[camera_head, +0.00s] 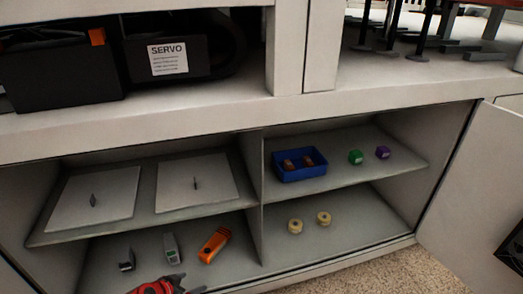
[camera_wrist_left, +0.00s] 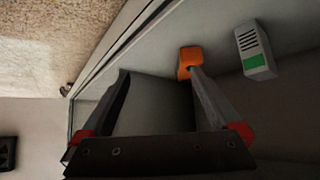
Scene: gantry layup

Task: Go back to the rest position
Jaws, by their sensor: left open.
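My left gripper (camera_head: 190,283) reaches in at the bottom edge of the head view, in front of the cabinet's lower left compartment. In the left wrist view its two fingers (camera_wrist_left: 158,74) are spread apart with nothing between them. An orange handheld tool (camera_head: 214,245) lies on the lower shelf; in the left wrist view its orange end (camera_wrist_left: 189,62) shows by the tip of the right-hand finger. Whether they touch I cannot tell. My right gripper is not in view.
A grey device (camera_head: 171,247) and a small dark device (camera_head: 126,259) stand beside the orange tool. The upper shelf holds two white plates (camera_head: 92,199) and a blue bin (camera_head: 299,165). A cabinet door (camera_head: 480,190) stands open at right. Carpet (camera_head: 400,275) lies in front.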

